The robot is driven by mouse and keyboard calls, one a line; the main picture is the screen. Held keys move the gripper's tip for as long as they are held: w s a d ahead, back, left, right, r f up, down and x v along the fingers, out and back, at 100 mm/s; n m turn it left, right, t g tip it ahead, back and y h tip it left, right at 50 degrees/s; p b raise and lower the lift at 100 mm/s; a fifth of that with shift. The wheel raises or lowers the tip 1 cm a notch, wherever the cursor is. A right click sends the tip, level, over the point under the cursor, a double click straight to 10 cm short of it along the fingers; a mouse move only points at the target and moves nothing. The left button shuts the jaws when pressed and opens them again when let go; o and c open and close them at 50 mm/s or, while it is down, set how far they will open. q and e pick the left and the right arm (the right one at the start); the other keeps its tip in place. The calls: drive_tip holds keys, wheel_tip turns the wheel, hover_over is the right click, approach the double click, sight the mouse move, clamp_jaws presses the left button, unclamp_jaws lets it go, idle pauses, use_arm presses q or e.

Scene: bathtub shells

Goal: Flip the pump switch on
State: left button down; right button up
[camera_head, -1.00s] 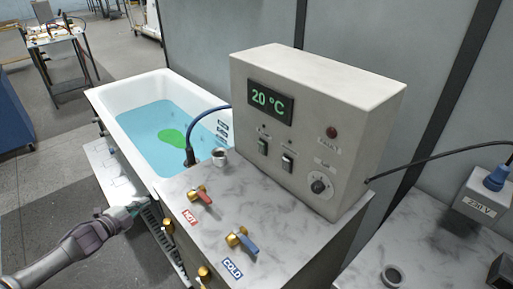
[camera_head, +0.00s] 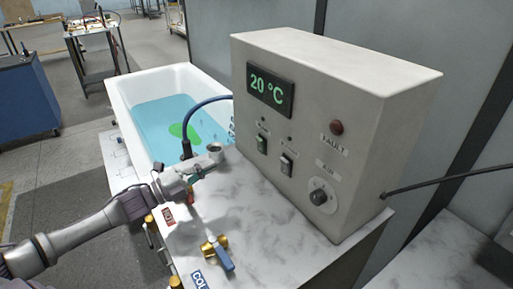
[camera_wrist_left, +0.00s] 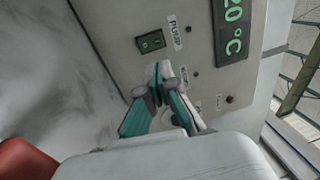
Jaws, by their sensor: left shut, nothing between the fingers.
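The control box (camera_head: 300,110) has two rocker switches on its front. The pump switch (camera_wrist_left: 150,41), green in a dark frame, sits beside the PUMP label (camera_wrist_left: 172,32) in the left wrist view. In the head view the same green switch (camera_head: 262,144) is left of a dark switch (camera_head: 287,163). My left gripper (camera_head: 212,163) is shut and empty, in front of the box and left of the green switch, apart from it. In the left wrist view its fingertips (camera_wrist_left: 159,84) hide the second switch. My right gripper is not in view.
A red-handled tap is partly covered by the arm; a blue-handled tap (camera_head: 218,252) stands nearer. The bathtub (camera_head: 118,95) holds water. Marble counter right of the taps is clear.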

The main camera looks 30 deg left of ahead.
use_arm(q)
drive_tip(key=p, duration=0.3)
approach(258, 141)
drive_tip(key=x, duration=0.6)
drive_tip(key=shift+r, duration=0.25)
drive_tip(key=shift+w+d+f, duration=0.1)
drive_tip(key=shift+w+d, duration=0.25)
drive_tip(key=shift+w, duration=0.25)
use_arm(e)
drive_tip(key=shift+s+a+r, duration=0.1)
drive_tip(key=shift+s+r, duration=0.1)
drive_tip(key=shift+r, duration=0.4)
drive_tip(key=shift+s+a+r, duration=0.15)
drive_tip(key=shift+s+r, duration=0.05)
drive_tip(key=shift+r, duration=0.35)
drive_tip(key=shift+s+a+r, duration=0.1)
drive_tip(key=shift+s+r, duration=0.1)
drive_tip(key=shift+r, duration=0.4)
use_arm(q)
drive_tip(key=shift+w+r+p, duration=0.15)
drive_tip(key=shift+r+p, duration=0.25)
drive_tip(key=shift+p, duration=0.55)
drive_tip(key=shift+d+f+g, duration=0.1)
drive_tip(key=shift+f+g, duration=0.2)
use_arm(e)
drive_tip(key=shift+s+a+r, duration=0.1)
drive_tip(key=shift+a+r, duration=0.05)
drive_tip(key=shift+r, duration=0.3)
